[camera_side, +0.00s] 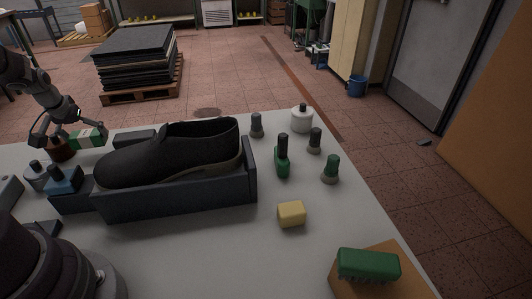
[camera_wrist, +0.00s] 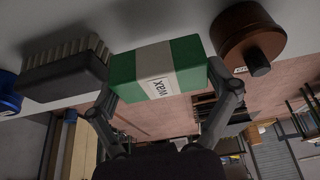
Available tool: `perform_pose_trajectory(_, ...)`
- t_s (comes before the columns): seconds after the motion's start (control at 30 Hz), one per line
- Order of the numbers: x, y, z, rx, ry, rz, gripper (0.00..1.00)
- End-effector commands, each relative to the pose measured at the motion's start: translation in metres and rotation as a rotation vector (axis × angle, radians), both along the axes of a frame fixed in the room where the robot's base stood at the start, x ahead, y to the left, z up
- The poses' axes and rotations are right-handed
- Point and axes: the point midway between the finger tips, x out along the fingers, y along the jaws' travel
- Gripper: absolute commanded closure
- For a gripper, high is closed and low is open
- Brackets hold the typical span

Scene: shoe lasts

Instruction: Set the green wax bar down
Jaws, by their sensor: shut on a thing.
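The green wax bar (camera_wrist: 160,68) has a white band with the word "WAX" on it. In the wrist view it lies between the two fingers of my gripper (camera_wrist: 164,88), which is shut on it. In the side view the bar (camera_side: 88,138) is at the far left edge of the table, with my gripper (camera_side: 68,127) around it. A round brown tin (camera_side: 62,150) is close beside it there; the tin is also right of the bar in the wrist view (camera_wrist: 245,35). I cannot tell whether the bar's underside touches the table.
A dark brush (camera_wrist: 62,72) is left of the bar in the wrist view. A black shoe (camera_side: 170,152) lies in a dark tray (camera_side: 180,197). Several small bottles, a white jar (camera_side: 302,119), a yellow block (camera_side: 291,214) and a green brush (camera_side: 368,264) are to the right. The front middle is clear.

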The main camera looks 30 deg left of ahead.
Motion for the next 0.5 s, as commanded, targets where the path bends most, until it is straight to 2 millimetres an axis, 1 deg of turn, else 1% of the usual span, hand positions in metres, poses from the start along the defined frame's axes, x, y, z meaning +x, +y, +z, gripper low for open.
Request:
perform_pose_trajectory(0.03, -0.001, -0.001, -0.013, -0.005, 0.003, 0.001, 0.53)
perform_pose_trajectory(0.1, 0.0, -0.001, -0.025, -0.004, 0.002, 0.001, 0.53)
perform_pose_trajectory(0.17, 0.0, -0.001, -0.031, -0.003, 0.001, 0.001, 0.53)
perform_pose_trajectory(0.5, 0.0, 0.0, -0.034, -0.001, 0.0, 0.001, 0.53)
